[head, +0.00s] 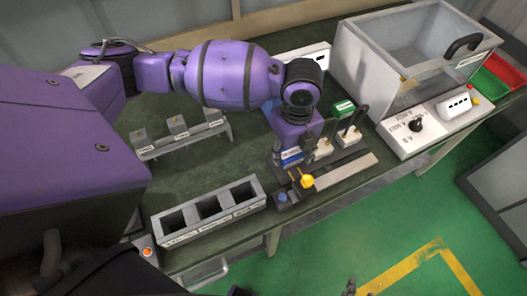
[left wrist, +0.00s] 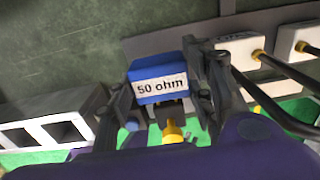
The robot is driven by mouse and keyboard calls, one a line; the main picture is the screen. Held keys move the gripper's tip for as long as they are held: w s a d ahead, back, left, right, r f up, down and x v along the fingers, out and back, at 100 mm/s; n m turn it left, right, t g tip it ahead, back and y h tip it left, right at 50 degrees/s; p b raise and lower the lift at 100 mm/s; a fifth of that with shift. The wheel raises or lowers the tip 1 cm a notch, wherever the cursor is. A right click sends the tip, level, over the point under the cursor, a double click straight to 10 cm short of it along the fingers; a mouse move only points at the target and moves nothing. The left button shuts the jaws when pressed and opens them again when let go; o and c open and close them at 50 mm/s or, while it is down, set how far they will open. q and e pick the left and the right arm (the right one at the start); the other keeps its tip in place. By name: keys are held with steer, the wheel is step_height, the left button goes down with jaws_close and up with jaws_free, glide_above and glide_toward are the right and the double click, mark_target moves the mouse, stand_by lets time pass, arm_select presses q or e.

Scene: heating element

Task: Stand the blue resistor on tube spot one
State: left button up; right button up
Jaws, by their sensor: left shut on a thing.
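My left gripper (head: 291,160) is shut on the blue resistor (head: 292,155). In the left wrist view the resistor (left wrist: 158,83) is a blue block with a white "50 ohm" label, between the two dark fingers (left wrist: 160,100). It is at the left end of a dark board (head: 355,157), beside a white block (head: 322,149). I cannot tell whether it touches the board. Spot markings are too small to read, so I cannot tell which is tube spot one. Dark tips (head: 350,287) at the bottom edge of the head view may be my right gripper; its state is unclear.
A yellow knob (head: 307,181) stands in front of the resistor. A grey three-slot rack (head: 250,203) is nearer left; a stand with labelled grey blocks (head: 178,126) is behind it. A clear-walled box (head: 405,50) with a dial panel (head: 430,125) is at right.

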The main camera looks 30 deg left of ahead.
mark_target(290, 153)
arm_select(q)
steer(key=shift+f, duration=1.1)
steer(key=shift+f, duration=0.2)
steer(key=o, duration=1.2)
steer(key=shift+o, duration=0.2)
steer(key=shift+r, duration=0.1)
step_height(290, 153, up, 12)
steer(key=shift+d+r+p, duration=0.1)
steer(key=shift+p, duration=0.3)
